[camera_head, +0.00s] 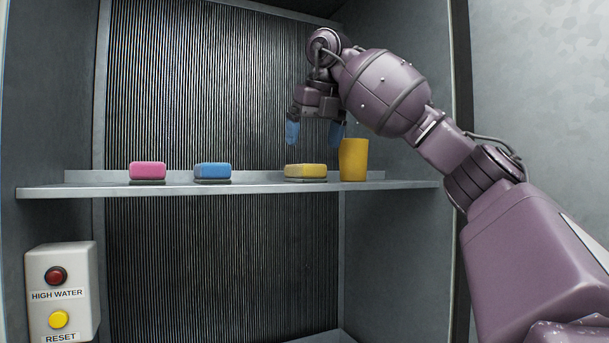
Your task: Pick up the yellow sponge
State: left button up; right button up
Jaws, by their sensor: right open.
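The yellow sponge (306,171) lies on a dark base on the metal shelf (260,188), right of the middle. My right gripper (314,138) points down with blue fingertips, a little above the yellow sponge. Its fingers are spread apart and nothing is between them. The gripper and the sponge look apart, with a gap between the fingertips and the sponge's top. My left gripper is not in view.
A yellow cup (353,160) stands close to the right of the yellow sponge. A blue sponge (212,171) and a pink sponge (147,171) lie farther left on the shelf. A ribbed panel (220,90) stands behind. A button box (62,290) is at lower left.

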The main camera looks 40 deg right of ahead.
aim_at(309, 165)
jog(key=shift+x, duration=3.15)
jog(key=shift+s+a+f, duration=0.1)
jog(key=shift+s+a, duration=0.05)
jog(key=shift+s, duration=0.05)
jog(key=c, duration=1.1)
jog(key=shift+o, duration=0.2)
jog(key=shift+r, duration=5.05)
jog(key=o, duration=0.4)
jog(key=shift+c, duration=1.3)
